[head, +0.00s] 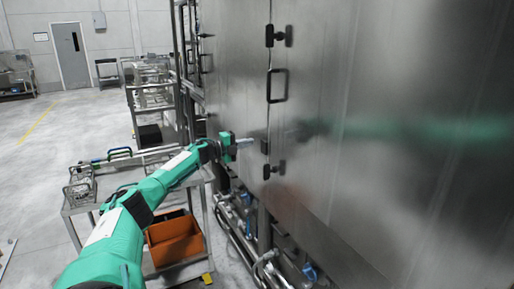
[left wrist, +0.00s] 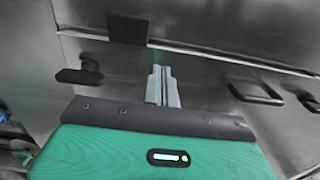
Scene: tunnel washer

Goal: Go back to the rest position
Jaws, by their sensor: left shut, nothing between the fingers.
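My left arm reaches in from the left of the head view, stretched out toward the steel washer cabinet (head: 340,120). My left gripper (head: 250,142) is at the cabinet front, close to the door seam and below the black handle (head: 277,86). In the left wrist view the left gripper's fingers (left wrist: 162,84) are together, with nothing between them. The steel door face is in front of them. Whether the fingertips touch the steel, I cannot tell. A black latch (head: 274,169) sits just below the gripper in the head view. My right gripper does not show.
A metal cart (head: 208,172) with wire baskets stands under my left arm, with an orange bin (head: 174,240) on its lower shelf. Pipes (head: 236,232) run below the cabinet. A rack (head: 150,92) stands behind. The floor (head: 62,130) at the left is open.

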